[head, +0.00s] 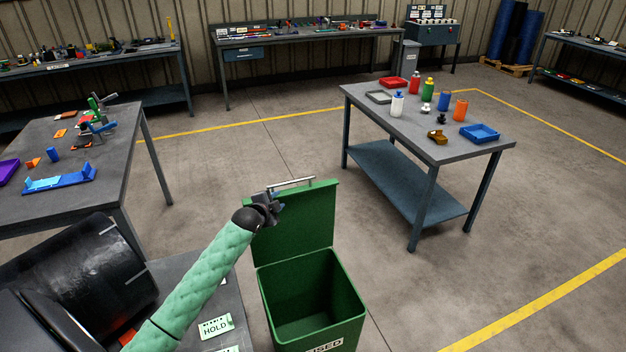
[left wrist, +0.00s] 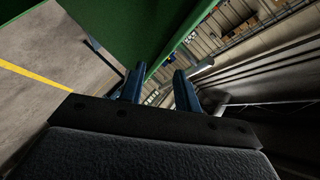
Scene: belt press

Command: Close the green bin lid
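The green bin (head: 348,328) stands on the floor at the bottom middle of the head view, its top open and its inside empty as far as I see. Its green lid (head: 312,222) is raised upright at the back, with a metal bar handle (head: 292,183) along its top edge. My left gripper (head: 273,204) is in front of the lid's upper left part, just below the handle. In the left wrist view the two fingers (left wrist: 158,86) are apart with nothing seen between them, and the green lid (left wrist: 135,30) fills the top. Contact with the lid cannot be told. My right gripper is out of view.
A grey table (head: 420,130) with bottles and trays stands beyond the bin to the right. Another table (head: 110,165) with parts is at the left. A dark roller (head: 85,270) and a HOLD label (head: 216,327) are near the bin's left. Floor right of the bin is clear.

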